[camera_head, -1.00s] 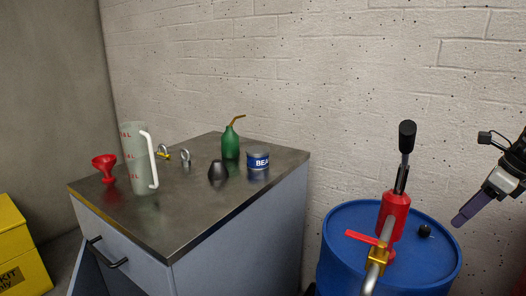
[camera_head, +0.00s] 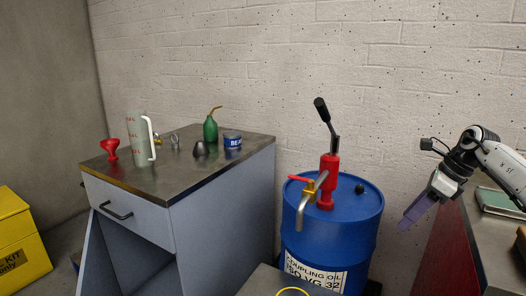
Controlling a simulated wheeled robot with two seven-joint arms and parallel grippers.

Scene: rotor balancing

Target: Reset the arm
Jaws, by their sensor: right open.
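My right arm comes in from the right edge, and its gripper (camera_head: 412,215) points down and to the left. The gripper is open and holds nothing. It is in the air to the right of the blue drum (camera_head: 335,222), apart from it in the picture. A red hand pump (camera_head: 329,180) with a black handle and a bent spout stands on the drum. My left gripper is not in view.
A grey cabinet (camera_head: 222,205) at left carries a red funnel (camera_head: 110,148), a clear jug (camera_head: 137,140), a green oil can (camera_head: 210,130) and a blue tin (camera_head: 232,140). A yellow box (camera_head: 20,240) stands at far left. A red cabinet (camera_head: 445,245) is behind my right arm.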

